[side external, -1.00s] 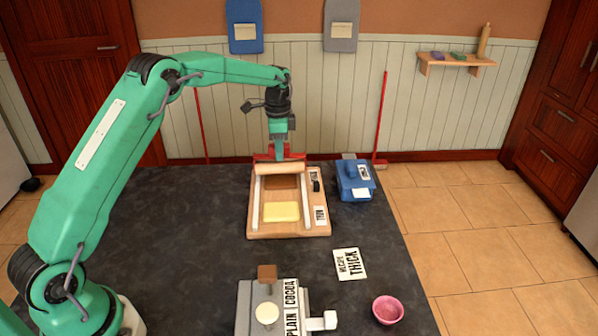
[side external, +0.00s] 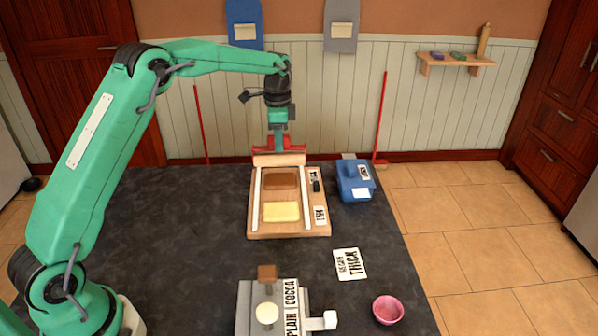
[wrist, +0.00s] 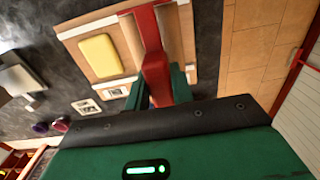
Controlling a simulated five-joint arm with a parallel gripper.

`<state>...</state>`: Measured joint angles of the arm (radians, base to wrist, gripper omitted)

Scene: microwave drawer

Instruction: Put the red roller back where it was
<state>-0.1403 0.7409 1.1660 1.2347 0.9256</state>
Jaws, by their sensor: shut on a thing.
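The red roller (side external: 279,159) has a pale cylinder under a red frame. It is at the far end of the wooden board (side external: 290,232); whether it touches the board I cannot tell. My gripper (side external: 277,142) is shut on its red frame from above.
A blue box-like device (side external: 355,182) stands right of the board. A "THICK" recipe card (side external: 350,263), a pink bowl (side external: 388,309) and a grey "PLAIN/COCOA" stand (side external: 245,308) are nearer the front. The dark tabletop left of the board is clear.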

